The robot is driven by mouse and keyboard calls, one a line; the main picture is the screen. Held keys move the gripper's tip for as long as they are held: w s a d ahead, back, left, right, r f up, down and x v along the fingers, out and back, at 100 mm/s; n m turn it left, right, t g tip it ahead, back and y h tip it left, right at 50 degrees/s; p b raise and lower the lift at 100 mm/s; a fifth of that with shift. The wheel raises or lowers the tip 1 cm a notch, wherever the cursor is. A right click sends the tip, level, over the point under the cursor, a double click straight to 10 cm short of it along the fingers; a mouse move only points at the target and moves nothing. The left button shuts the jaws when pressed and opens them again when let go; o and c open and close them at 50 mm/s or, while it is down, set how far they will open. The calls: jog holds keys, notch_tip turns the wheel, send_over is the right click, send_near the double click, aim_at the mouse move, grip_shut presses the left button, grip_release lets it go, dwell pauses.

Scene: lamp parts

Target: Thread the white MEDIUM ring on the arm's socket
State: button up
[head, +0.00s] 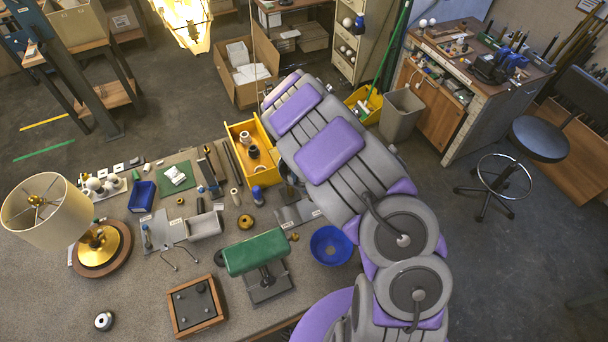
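A white ring with a dark centre (104,320) lies alone near the front left of the table. A small white part (246,137) and a black part (254,152) are in the yellow bin (233,130); I cannot tell which white piece is the medium ring. My purple-and-grey arm crosses the middle and right of the view, over the bin's right side. My gripper's fingers do not show.
A green-shaded lamp (257,253), a wood-framed tray (195,306) and a blue bowl (331,245) stand on the front of the table (60,290). A lamp with a cream shade (45,212) stands at the left. The front left tabletop is mostly clear.

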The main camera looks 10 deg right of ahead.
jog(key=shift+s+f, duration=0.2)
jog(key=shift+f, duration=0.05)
